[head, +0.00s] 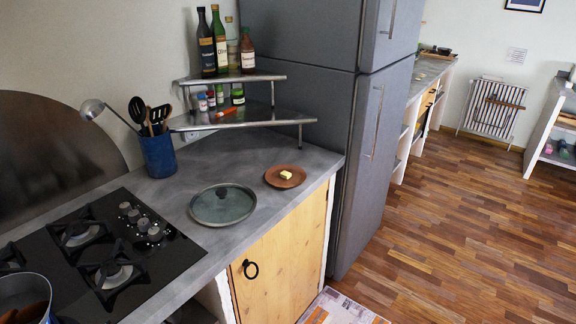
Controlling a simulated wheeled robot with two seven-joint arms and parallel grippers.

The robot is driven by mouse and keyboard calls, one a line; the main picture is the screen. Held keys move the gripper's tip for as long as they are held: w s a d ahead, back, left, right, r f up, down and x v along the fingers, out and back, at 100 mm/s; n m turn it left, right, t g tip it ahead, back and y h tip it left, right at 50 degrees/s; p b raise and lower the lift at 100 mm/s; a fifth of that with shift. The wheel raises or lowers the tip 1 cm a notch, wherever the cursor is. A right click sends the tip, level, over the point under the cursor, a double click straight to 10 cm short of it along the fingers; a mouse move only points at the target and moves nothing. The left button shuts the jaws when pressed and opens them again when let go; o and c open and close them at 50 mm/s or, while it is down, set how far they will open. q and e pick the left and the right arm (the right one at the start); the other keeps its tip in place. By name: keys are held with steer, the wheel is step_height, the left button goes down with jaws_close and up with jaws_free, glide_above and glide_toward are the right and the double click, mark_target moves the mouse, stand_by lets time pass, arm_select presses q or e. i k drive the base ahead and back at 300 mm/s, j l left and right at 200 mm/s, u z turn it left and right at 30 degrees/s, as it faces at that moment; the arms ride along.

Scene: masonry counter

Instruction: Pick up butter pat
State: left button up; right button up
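A small pale yellow butter pat (286,174) lies on a round reddish-brown plate (272,181). The plate sits on the grey counter near its right end, close to the fridge. Nothing covers the butter pat. Neither of my grippers shows in the head view.
A pan lid (222,205) lies just left of the plate. A black gas hob (100,245) and a pot (24,290) are at the lower left. A utensil holder (158,156) and a two-tier shelf (235,118) with bottles stand behind. A tall grey fridge (335,130) bounds the right.

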mark_target(286, 175)
steer(key=i+l+u, duration=0.1)
steer(key=l, duration=0.3)
steer(key=i+l+u, duration=0.15)
steer(key=l, duration=0.25)
steer(key=i+l+u, duration=0.1)
steer(key=l, duration=0.35)
steer(key=i+l+u, duration=0.1)
steer(key=l, duration=0.35)
steer(key=i+l+u, duration=0.15)
steer(key=l, duration=0.3)
